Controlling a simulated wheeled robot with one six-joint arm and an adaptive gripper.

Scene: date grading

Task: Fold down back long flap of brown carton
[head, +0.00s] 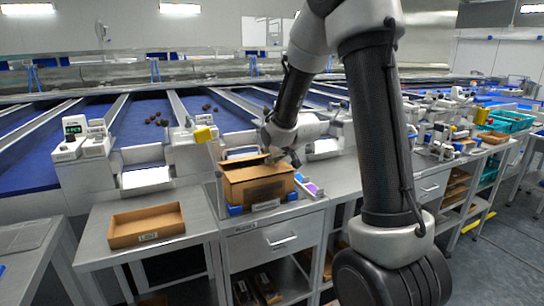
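The brown carton (258,184) stands upright on the metal bench between blue corner blocks, with a white label at its front foot. Its top shows flaps along the upper edge, and a dark gap shows between them. The back long flap is mostly hidden behind the top edge and my arm, so I cannot tell its exact angle. My gripper (286,159) is at the carton's top right, right by the flaps. Its fingers are small and partly hidden here, and I cannot tell whether it touches a flap.
A shallow brown tray (146,225) with a label lies on the bench to the left. A scale display (74,127) stands behind it. Blue sorting lanes (150,122) with dark dates run behind. A purple and white item (312,190) lies right of the carton. A drawer (280,238) is below.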

